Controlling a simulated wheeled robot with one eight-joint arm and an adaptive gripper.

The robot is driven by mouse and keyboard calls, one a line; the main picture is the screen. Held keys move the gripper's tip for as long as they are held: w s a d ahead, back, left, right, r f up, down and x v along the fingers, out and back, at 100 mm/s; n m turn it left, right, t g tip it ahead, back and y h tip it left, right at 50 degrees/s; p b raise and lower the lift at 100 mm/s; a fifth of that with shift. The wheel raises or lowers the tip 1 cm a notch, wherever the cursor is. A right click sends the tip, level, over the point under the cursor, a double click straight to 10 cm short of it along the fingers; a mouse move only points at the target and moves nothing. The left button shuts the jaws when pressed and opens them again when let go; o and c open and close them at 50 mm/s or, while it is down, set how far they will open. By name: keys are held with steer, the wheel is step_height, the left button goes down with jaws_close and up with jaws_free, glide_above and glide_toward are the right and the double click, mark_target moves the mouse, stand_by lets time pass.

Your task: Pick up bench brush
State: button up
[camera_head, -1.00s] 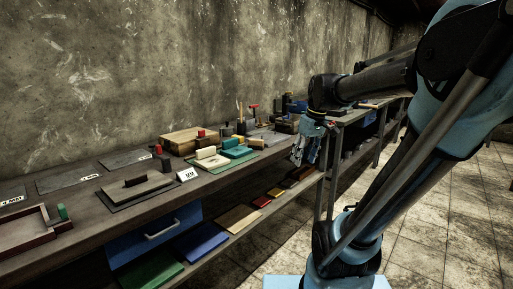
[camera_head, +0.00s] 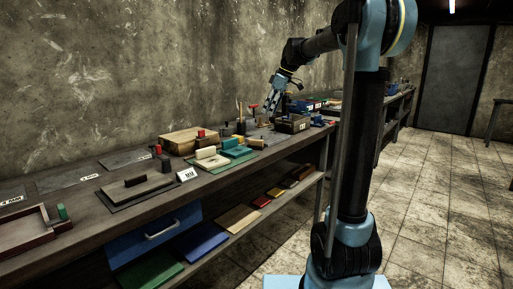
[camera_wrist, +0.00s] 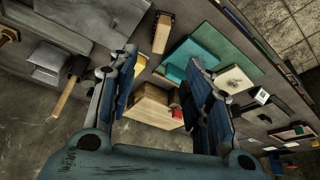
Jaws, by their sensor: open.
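A small block with a tan wooden body and a dark edge (camera_wrist: 162,34), which looks like the bench brush, lies at the top middle of the wrist view. In the head view it seems to be the tan piece (camera_head: 256,143) near the bench's front edge, right of the teal blocks. I cannot confirm its bristles. My gripper (camera_head: 269,112) is above the back of the bench, fingers pointing down. In the wrist view my gripper (camera_wrist: 163,62) is open and empty, its fingers apart, with a wooden box in view between them. It touches nothing that I can see.
A wooden-handled tool (camera_wrist: 66,98) lies at left in the wrist view. A dark box (camera_head: 292,124) stands at right. The wall is close behind.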

mark_target(256, 140)
steer(key=x, duration=1.7)
jaws_close()
